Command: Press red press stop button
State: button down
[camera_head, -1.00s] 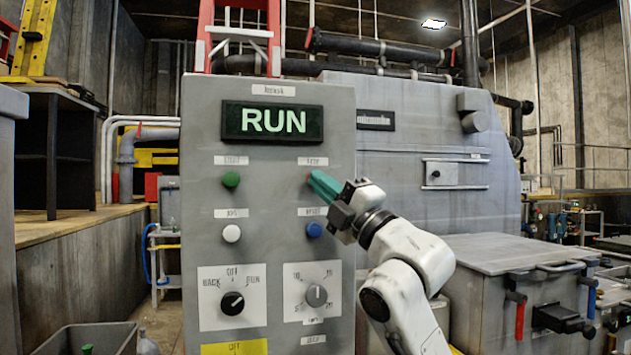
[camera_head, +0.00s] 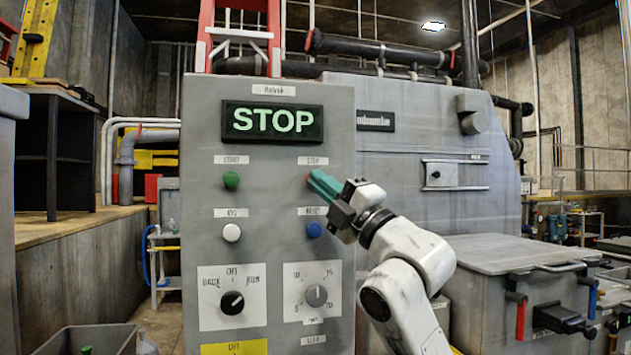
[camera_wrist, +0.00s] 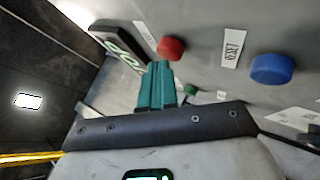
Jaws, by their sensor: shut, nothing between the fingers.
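The grey control panel (camera_head: 195,110) stands in front of me, and its display (camera_head: 272,121) reads STOP in green. The red stop button sits under the STOP label (camera_head: 313,161); in the head view my fingers mostly hide it. In the wrist view the red button (camera_wrist: 171,47) shows just beyond and right of my fingertips. My gripper (camera_head: 318,178), with teal fingers, is shut and empty, its tips at the red button in the head view. I cannot tell whether they touch it. The fingers also show in the wrist view (camera_wrist: 157,82).
A green button (camera_head: 231,180), a white button (camera_head: 231,232) and a blue button (camera_head: 314,230) are on the panel. Below them are a black selector knob (camera_head: 232,302) and a grey dial (camera_head: 316,295). A grey metal box (camera_head: 520,255) stands at the right.

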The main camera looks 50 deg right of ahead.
jog(key=shift+s+a, duration=0.3)
jog(key=shift+s, duration=0.2)
jog(key=shift+s, duration=0.1)
jog(key=shift+s+a+b, duration=0.35)
jog(key=shift+s+a, duration=0.35)
jog(key=shift+s, duration=0.3)
jog(key=shift+s+a+b, duration=0.35)
jog(key=shift+s+a, duration=0.35)
jog(key=shift+s, duration=0.3)
